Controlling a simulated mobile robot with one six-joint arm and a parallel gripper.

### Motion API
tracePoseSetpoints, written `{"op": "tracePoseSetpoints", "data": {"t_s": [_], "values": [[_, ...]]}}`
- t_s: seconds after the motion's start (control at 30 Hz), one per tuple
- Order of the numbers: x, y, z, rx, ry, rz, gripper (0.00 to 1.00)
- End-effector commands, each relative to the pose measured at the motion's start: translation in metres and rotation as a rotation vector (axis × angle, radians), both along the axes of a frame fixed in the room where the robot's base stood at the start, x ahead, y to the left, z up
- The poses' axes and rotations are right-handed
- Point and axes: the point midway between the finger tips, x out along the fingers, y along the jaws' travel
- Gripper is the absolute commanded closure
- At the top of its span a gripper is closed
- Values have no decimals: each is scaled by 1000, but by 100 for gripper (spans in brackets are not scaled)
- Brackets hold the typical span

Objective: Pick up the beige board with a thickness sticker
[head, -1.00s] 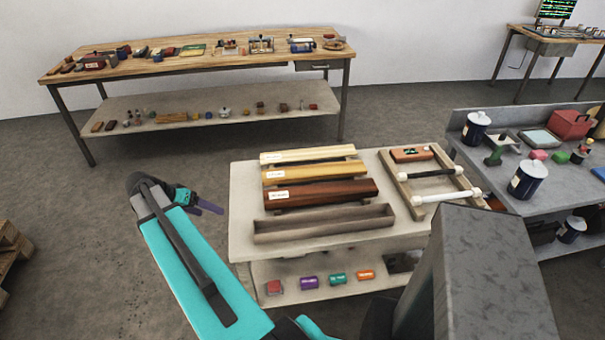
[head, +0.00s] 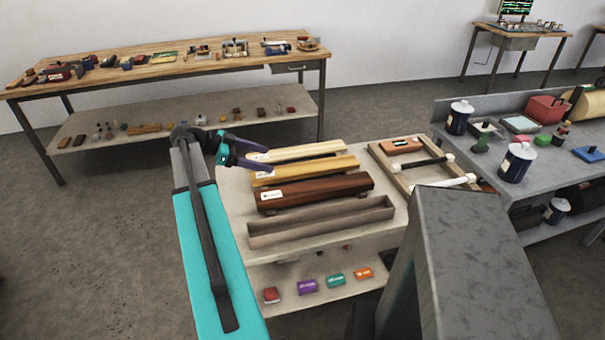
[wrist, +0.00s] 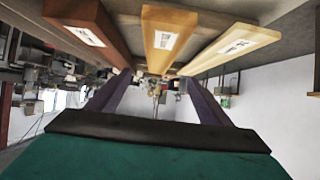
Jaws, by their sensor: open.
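The beige board (head: 305,152) with a white sticker lies farthest back of three boards on the pale table. It shows at the right in the wrist view (wrist: 228,48). A yellow-brown board (head: 318,168) lies in front of it and a dark red-brown board (head: 315,190) nearest, both with white stickers. My gripper (head: 268,158) is open and empty at the boards' left ends, its fingertips overlapping the stickered ends of the beige and yellow-brown boards in the head view. In the wrist view the fingers (wrist: 158,98) are spread, with no board between them.
A grey-brown open trough (head: 320,222) lies in front of the boards. A wooden frame with rollers (head: 415,165) sits at their right. The table (head: 232,205) has bare room at the left. A grey bench (head: 480,160) with cans stands at the right.

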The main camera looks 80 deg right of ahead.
Motion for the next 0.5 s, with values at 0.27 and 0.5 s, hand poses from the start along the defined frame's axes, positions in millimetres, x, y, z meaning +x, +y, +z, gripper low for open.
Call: {"op": "tracePoseSetpoints", "data": {"t_s": [0.27,0.5], "values": [[0,0,0,2,0,2,27],[-13,-5,-7,4,1,2,27]]}}
